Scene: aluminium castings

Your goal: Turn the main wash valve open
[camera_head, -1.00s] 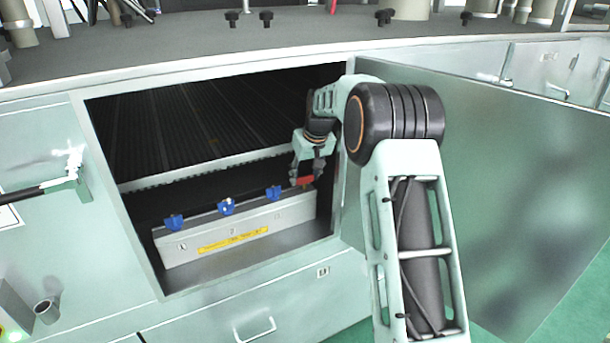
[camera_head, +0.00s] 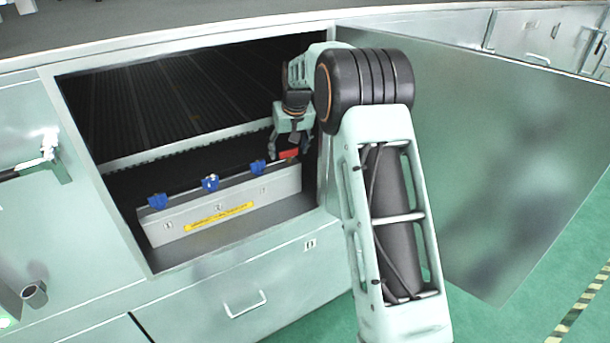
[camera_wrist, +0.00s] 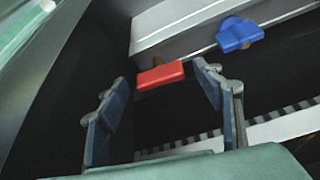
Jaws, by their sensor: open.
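A grey manifold box (camera_head: 222,207) with a yellow label stands inside the open cabinet. Several valve handles sit in a row along its top: blue ones, such as the one near the right (camera_head: 258,167), and a red one (camera_head: 288,154) at the right end. No handle's name is readable, so I cannot tell from lettering which is the main wash valve. My gripper (camera_head: 290,150) is at the red handle. In the wrist view, the red handle (camera_wrist: 160,75) lies ahead of and between the open fingers of my gripper (camera_wrist: 162,95), apart from both. A blue handle (camera_wrist: 240,34) is beyond the right finger.
The cabinet door (camera_head: 480,150) stands open at the right. The opening's right edge is close to my arm. A ribbed dark panel (camera_head: 170,100) fills the cabinet behind the box. A drawer with a handle (camera_head: 246,305) is below.

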